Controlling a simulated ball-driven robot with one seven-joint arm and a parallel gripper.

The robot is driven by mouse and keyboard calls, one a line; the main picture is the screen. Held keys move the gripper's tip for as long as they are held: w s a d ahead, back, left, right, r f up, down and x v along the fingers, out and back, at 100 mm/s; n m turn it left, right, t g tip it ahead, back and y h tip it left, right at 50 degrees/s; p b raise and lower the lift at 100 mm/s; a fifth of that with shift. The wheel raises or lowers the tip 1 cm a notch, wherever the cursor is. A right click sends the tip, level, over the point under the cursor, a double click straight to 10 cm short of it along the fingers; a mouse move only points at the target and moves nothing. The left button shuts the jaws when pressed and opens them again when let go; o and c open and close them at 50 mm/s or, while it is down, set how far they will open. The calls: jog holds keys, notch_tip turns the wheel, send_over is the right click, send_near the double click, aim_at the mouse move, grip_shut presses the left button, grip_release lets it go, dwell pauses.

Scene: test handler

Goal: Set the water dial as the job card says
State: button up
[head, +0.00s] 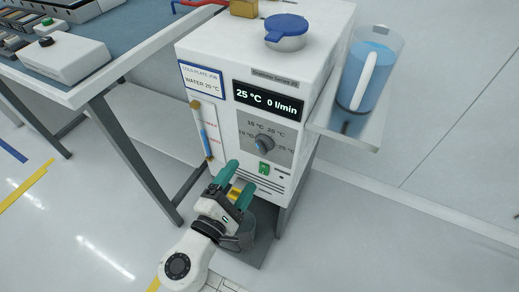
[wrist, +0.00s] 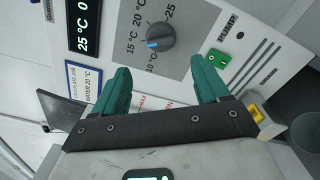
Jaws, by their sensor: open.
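The water dial (head: 264,143) is a grey knob with a blue mark on the front of a white chiller (head: 227,58). It also shows in the wrist view (wrist: 160,36), ringed by labels for 10, 15, 20 and 25 °C. The blue mark lies on the knob's 10–15 °C side there; I cannot tell its exact setting. The job card (head: 202,80), blue-framed, reads "WATER 20 °C". The display (head: 268,101) reads 25 °C, 0 l/min. My gripper (head: 240,177) is open and empty, with green fingers, below the dial and apart from it; the wrist view shows both fingers (wrist: 161,72).
A green pump switch (head: 264,168) sits just below the dial. A sight tube (head: 203,130) is on the left of the panel. A water jug (head: 369,75) stands on a side shelf (head: 348,134). A blue cap (head: 286,32) tops the chiller. A bench leg (head: 134,157) stands left.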

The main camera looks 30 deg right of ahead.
aim_at(260, 150)
jog(key=b+x, duration=0.1)
jog(key=x, duration=0.8)
jog(key=shift+w+d, duration=0.15)
jog(key=shift+d, duration=0.15)
jog(key=shift+c, duration=0.3)
jog(key=c, duration=1)
jog(key=shift+f+m+b, duration=0.15)
jog(key=shift+m+b, duration=0.25)
jog(key=shift+f+m+b, duration=0.1)
jog(key=shift+m+b, duration=0.7)
jog(key=shift+m, duration=0.1)
jog(key=m+b, duration=0.3)
jog(key=shift+m, duration=0.4)
jog(key=m+b, duration=0.4)
jog(key=m, duration=0.1)
jog(key=shift+m+b, duration=0.3)
